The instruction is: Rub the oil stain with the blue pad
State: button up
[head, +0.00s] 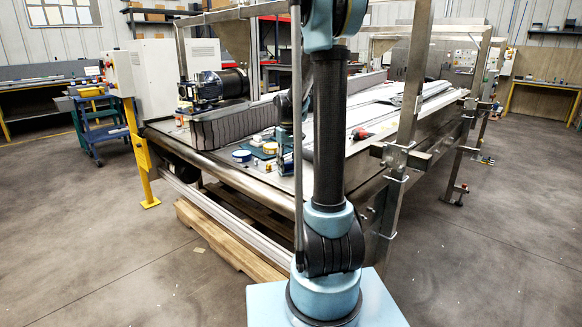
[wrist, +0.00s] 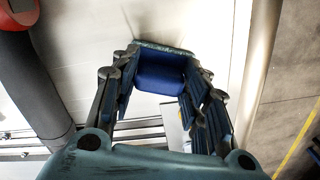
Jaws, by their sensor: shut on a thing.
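The blue pad (wrist: 161,76) is between the two fingers of my gripper (wrist: 160,88) in the wrist view, and the fingers are closed on its sides. A rough grey-green layer shows along its far edge. The pad is over a pale, flat surface (wrist: 195,22); I cannot tell whether it touches it. I cannot make out the oil stain in either view. In the head view my own arm stands in front of the work area and covers much of it, and the pad cannot be made out there.
The conveyor frame (head: 235,178) has metal posts and rails on both sides. Small round tins (head: 241,155) lie on its near end, beside a grey pleated cover (head: 228,127). A red-handled tool (head: 360,134) lies farther right. A blue cart (head: 100,128) stands left.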

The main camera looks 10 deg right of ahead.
jog(key=shift+w, duration=0.15)
jog(key=shift+d, duration=0.1)
jog(key=shift+s+d+f, duration=0.1)
jog(key=shift+s+d, duration=0.45)
jog(key=shift+s, duration=0.3)
jog(key=shift+s+d, duration=0.5)
jog(key=shift+s, duration=0.3)
jog(key=shift+s+d+r, duration=0.1)
jog(key=shift+s+d, duration=0.9)
jog(key=shift+s, duration=0.35)
jog(key=shift+s+d+r, duration=0.1)
jog(key=shift+s+d, duration=0.9)
jog(key=shift+s, duration=0.3)
jog(key=shift+f, duration=0.1)
jog(key=shift+w+a+f, duration=0.1)
jog(key=shift+w+a, duration=1.05)
jog(key=shift+w, duration=0.25)
jog(key=shift+w+a, duration=0.7)
jog(key=shift+w, duration=0.3)
jog(key=shift+w+a, duration=0.7)
jog(key=shift+w, duration=0.25)
jog(key=shift+w+a, duration=0.7)
jog(key=shift+w, duration=0.3)
